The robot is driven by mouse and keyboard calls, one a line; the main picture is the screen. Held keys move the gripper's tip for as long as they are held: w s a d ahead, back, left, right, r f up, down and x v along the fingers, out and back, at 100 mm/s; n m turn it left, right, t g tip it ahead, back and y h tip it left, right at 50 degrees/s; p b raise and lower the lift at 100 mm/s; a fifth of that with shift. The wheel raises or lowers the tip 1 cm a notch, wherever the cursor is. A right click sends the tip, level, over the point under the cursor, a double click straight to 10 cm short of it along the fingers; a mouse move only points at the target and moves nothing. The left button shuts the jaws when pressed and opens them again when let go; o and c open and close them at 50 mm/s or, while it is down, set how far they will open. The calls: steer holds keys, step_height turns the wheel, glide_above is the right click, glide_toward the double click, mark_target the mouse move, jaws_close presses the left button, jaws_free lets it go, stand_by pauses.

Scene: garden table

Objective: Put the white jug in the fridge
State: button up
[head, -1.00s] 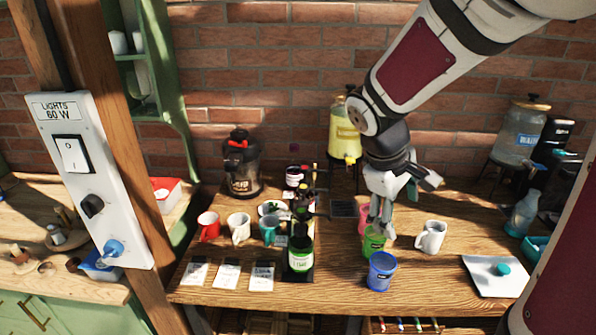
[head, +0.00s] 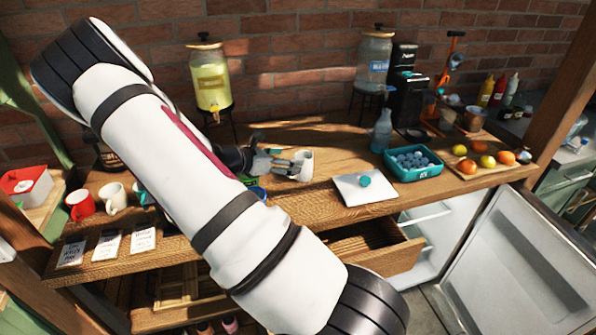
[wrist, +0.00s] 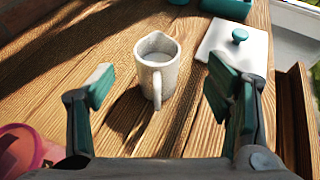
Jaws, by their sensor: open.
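The white jug (wrist: 170,75) stands upright on the wooden table in the wrist view, its handle toward me. It sits ahead of and between the two fingers of my open gripper (wrist: 160,88), which holds nothing. In the head view the jug (head: 305,163) is at mid-table, with my gripper (head: 280,163) close at its left, partly overlapping it. The fridge stands under the table's right side; its door (head: 530,275) is open and part of its pale interior (head: 432,228) shows. My arm hides part of the table.
A white board with a teal knob (head: 365,184) lies right of the jug. A teal tray of balls (head: 413,165), a glass bottle (head: 381,131) and a fruit board (head: 487,166) are farther right. An open drawer (head: 372,252) juts out below. A pink cup (wrist: 22,150) is near the left finger.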

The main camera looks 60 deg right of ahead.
mark_target(310, 156)
steer(key=p+x, duration=0.1)
steer(key=x, duration=0.6)
steer(key=shift+d, duration=0.2)
steer(key=shift+f, duration=0.1)
steer(key=c, duration=1.6)
steer(key=shift+c, duration=0.2)
steer(key=shift+w, duration=0.1)
steer(key=shift+r, duration=1.9)
steer(key=shift+s+a+r+p, duration=0.1)
steer(key=shift+s+a+r, duration=0.1)
steer(key=shift+s+a, duration=1.65)
steer(key=shift+s+a+r+p, duration=0.2)
steer(key=shift+s+a, duration=0.7)
steer(key=shift+a, duration=1.7)
steer(key=shift+s+a+r, duration=0.25)
steer(key=shift+s+a, duration=1.15)
steer(key=shift+a, duration=0.85)
steer(key=shift+a, duration=0.1)
